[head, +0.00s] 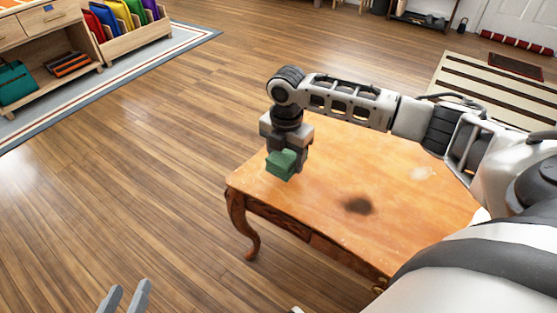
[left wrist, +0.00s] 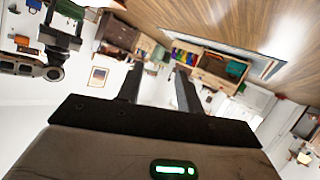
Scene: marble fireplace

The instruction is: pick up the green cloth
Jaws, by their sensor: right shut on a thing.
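The green cloth (head: 281,165) is a small folded block over the far left part of the wooden table (head: 330,235). My right gripper (head: 287,150) points down and is shut on the cloth. I cannot tell whether the cloth touches the tabletop. A green patch (left wrist: 69,10) by a dark gripper, likely the cloth, shows at the top left of the left wrist view. My left gripper (head: 127,290) is open and empty, low at the left of the head view, off the table; its two fingers also show in the left wrist view (left wrist: 159,75).
The tabletop has a dark blotch (head: 358,205) and a pale patch (head: 422,173). A wooden shelf unit (head: 45,45) with colourful folders stands on a rug at the back left. A striped rug (head: 490,90) lies at the back right. The wooden floor (head: 130,160) left of the table is clear.

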